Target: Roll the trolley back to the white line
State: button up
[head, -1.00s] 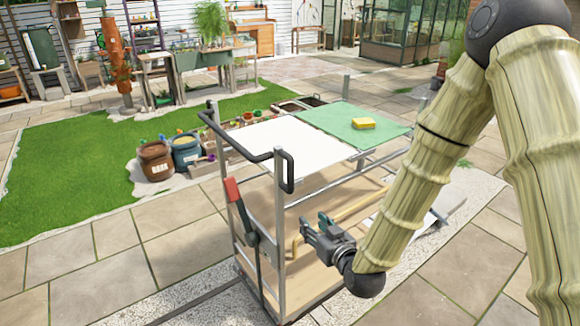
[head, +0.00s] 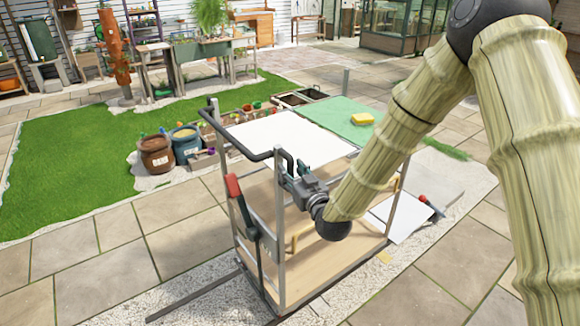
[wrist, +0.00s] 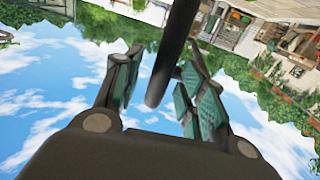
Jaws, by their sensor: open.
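A red-gripped lever (head: 233,187) stands upright at that end. My gripper (head: 298,168) is at the handle's right bent end. In the wrist view my open gripper (wrist: 162,68) has the dark handle bar (wrist: 172,60) between its fingers, with gaps visible. I cannot make out a distinct white line.
A yellow sponge (head: 362,119) lies on the green panel. A white sheet (head: 402,215) and red-handled tool (head: 431,206) lie at the right. A dark rail (head: 195,297) lies at the near left. Paving at left is open.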

jog(key=shift+x, duration=0.8)
grip_shut()
